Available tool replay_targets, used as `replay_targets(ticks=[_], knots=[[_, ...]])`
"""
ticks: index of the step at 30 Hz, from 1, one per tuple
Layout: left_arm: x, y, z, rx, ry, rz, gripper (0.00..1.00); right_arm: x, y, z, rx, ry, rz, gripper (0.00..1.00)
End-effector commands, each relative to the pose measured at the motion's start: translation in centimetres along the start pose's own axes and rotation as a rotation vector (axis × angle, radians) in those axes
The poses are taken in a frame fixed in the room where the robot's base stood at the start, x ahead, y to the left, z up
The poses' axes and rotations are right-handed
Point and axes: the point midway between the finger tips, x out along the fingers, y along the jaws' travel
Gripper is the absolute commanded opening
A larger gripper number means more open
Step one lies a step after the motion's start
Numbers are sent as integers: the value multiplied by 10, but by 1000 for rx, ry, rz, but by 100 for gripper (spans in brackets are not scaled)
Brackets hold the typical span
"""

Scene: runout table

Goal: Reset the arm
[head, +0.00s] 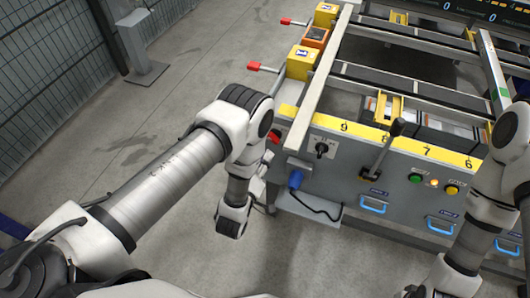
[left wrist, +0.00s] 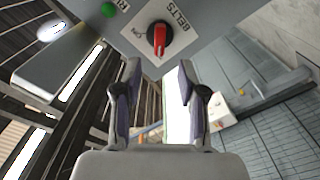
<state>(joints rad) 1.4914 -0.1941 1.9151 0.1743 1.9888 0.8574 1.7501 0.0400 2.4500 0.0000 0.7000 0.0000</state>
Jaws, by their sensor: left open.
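My left arm (head: 165,170) reaches in from the left and bends down at its wrist (head: 235,205) beside the left end of the table's front panel. In the left wrist view, my left gripper (left wrist: 157,78) is open, with nothing between its fingers. A red-handled rotary switch (left wrist: 158,39) on a black base, labelled BELTS, is beyond the fingertips and apart from them. In the head view the left fingers cannot be made out. My right arm (head: 490,190) shows at the right edge; its gripper is out of view.

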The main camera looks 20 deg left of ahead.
Motion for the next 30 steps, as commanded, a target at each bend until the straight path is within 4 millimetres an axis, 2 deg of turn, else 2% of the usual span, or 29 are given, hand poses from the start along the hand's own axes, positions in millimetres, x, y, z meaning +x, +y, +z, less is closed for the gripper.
replay_targets(ticks=[13,14,17,18,19,20,23,26,27,30], knots=[[4,3,-4,1,7,6,41,0,0,0,0,0,0,0],[7,4,-8,1,15,8,41,-1,0,0,0,0,0,0],[19,8,-38,7,62,7,41,-2,0,0,0,0,0,0],[18,5,-59,10,60,-33,41,-4,0,0,0,0,0,0],[12,-7,-65,25,11,-111,41,-5,0,0,0,0,0,0],[4,-20,-65,52,-49,-187,41,-5,0,0,0,0,0,0],[-41,-57,-52,165,-303,-422,41,-6,0,0,0,0,0,0],[-109,-82,-31,283,-620,-602,41,-6,0,0,0,0,0,0],[-139,-88,-23,327,-755,-653,41,-6,0,0,0,0,0,0],[-212,-92,-7,420,-1079,-720,41,-6,0,0,0,0,0,0]])
